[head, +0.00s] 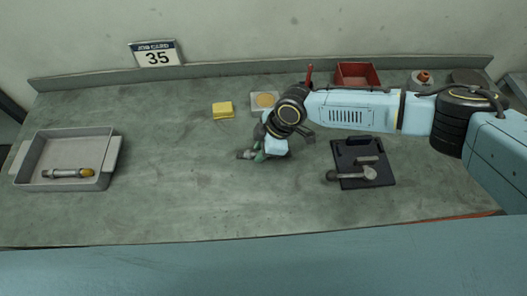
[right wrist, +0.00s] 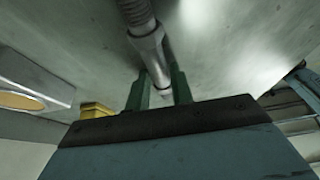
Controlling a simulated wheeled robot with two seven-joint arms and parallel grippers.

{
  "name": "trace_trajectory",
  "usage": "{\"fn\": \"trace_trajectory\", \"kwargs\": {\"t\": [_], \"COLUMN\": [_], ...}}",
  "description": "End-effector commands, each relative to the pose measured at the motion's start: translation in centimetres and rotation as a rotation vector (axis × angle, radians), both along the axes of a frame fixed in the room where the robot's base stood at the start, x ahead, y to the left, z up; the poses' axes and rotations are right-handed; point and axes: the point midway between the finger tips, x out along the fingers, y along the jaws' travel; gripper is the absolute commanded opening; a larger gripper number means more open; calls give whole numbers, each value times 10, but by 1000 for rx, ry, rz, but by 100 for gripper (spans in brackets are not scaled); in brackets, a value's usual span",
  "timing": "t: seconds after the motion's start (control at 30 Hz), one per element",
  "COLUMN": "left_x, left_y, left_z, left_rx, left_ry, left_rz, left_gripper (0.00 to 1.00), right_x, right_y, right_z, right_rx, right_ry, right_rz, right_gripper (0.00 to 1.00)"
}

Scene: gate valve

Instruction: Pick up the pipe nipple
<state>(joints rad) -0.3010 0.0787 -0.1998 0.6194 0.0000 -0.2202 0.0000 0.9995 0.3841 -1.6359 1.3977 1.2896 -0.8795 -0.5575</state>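The pipe nipple (right wrist: 146,40), a grey metal tube with a thicker threaded part, runs from the top of the right wrist view down between my right gripper's two green fingers (right wrist: 160,88). The fingertips lie on either side of it, at or very close to its sides. Whether they press on it cannot be told. In the head view my right gripper (head: 262,152) is low over the middle of the bench, and a short grey end of the nipple (head: 245,154) sticks out to its left. The rest is hidden by the gripper. My left gripper is not in view.
A grey tray (head: 108,160) at the left holds a metal part with a brass-coloured end (head: 68,173). A black mat (head: 350,183) with metal parts lies right of the gripper. A yellow block (head: 222,110) and red bin (head: 357,74) stand behind. The bench between tray and gripper is clear.

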Motion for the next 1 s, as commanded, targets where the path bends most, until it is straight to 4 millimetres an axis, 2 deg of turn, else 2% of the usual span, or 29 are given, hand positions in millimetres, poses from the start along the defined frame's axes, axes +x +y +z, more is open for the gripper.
{"fn": "trace_trajectory", "kwargs": {"t": [0.03,0.17,0.47,0.57,0.9,1.0], "left_x": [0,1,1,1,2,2], "left_y": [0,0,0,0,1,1], "left_z": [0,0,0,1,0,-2], "left_rx": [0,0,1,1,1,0], "left_ry": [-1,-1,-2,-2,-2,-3], "left_rz": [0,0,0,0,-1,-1], "left_gripper": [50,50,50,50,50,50], "right_x": [0,0,1,1,1,1], "right_y": [0,0,0,0,1,-2], "right_z": [0,0,5,17,82,93], "right_rx": [0,0,2,3,3,2], "right_ry": [0,0,-1,-3,-4,-2], "right_rz": [0,0,1,1,2,-15], "right_gripper": [16,0,0,0,0,0]}}
